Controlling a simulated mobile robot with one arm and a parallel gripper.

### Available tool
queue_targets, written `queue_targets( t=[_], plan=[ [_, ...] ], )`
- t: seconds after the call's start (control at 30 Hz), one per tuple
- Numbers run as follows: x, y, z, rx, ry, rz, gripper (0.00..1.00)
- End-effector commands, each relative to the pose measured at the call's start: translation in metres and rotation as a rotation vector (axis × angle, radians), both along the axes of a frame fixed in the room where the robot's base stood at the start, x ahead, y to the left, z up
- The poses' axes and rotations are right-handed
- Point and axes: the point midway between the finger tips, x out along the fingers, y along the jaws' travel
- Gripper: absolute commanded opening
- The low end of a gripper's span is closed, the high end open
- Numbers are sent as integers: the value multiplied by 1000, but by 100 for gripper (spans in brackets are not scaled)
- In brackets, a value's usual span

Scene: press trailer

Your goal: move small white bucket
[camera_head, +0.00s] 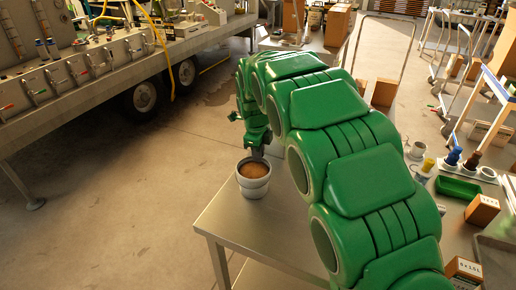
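The small white bucket (253,187) stands upright near the left part of a grey table in the head view. It is filled with something brown. My green arm reaches over the table from the lower right and bends down at its far end. My gripper (256,154) is at the bucket's back rim, just above or touching it. Its fingers are small, dark and partly hidden by the bucket, so I cannot tell whether they grip the rim.
The grey table (226,222) has bare room around the bucket. My arm hides much of its right side. A trailer with valves (92,66) stands at the upper left. At the right are a green tray (458,188), cardboard boxes (482,210), bottles and a trolley.

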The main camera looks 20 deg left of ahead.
Motion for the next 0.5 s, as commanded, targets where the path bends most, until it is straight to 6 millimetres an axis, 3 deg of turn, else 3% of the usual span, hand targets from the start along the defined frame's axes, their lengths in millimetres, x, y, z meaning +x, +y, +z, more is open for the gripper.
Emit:
queue_targets(
  t=[0.17,0.27,0.5],
  plan=[
    [0,0,0,0,0,0,11],
    [0,0,0,0,0,0,0],
    [0,0,0,0,0,-1,0]
  ],
)
